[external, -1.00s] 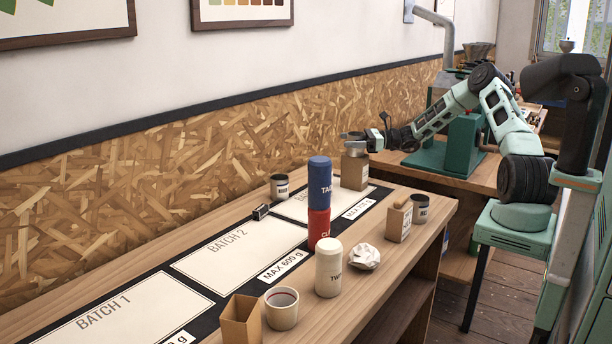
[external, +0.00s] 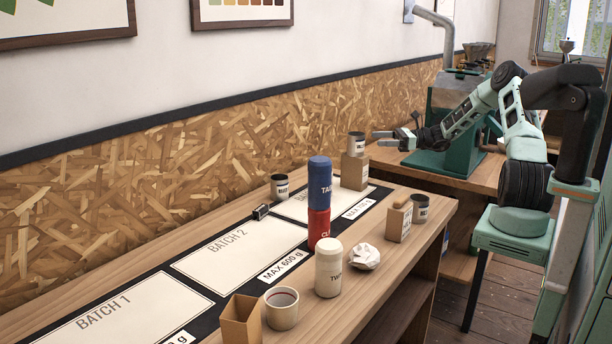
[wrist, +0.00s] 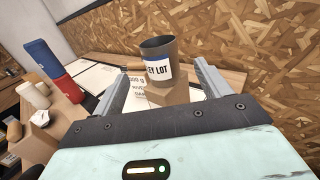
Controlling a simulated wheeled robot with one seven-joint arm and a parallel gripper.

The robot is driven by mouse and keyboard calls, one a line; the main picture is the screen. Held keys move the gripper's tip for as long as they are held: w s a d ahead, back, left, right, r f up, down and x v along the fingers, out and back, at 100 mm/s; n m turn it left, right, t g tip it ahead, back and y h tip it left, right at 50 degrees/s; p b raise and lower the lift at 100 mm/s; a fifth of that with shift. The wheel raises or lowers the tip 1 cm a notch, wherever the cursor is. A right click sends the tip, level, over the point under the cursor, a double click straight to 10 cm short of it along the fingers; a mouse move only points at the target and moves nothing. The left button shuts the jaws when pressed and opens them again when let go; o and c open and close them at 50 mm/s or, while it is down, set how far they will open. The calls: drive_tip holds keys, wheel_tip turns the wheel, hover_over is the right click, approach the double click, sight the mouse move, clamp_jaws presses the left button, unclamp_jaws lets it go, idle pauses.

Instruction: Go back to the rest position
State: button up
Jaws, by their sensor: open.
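My gripper (external: 385,138) is open and empty, just to the right of a small labelled cup (external: 356,144) in the external view. The cup stands upright on a cardboard box (external: 354,171) at the far end of the bench. In the wrist view the dark grey cup (wrist: 157,64) has a white label ending in "EY LOT". It stands on the box (wrist: 168,95), ahead of my gripper (wrist: 161,70), whose two fingers are spread apart on either side in the picture. The arm reaches out over the gap at the bench's far end.
The bench (external: 318,306) holds stacked blue (external: 320,182) and red (external: 319,225) canisters, a cream canister (external: 328,270), crumpled paper (external: 365,257), other cups and cardboard boxes. A green machine (external: 447,150) stands on a table behind the arm. The chipboard wall (external: 150,185) runs behind the bench.

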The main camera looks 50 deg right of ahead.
drive_tip(key=shift+s+d, duration=0.25)
drive_tip(key=shift+s, duration=0.1)
idle(0.3)
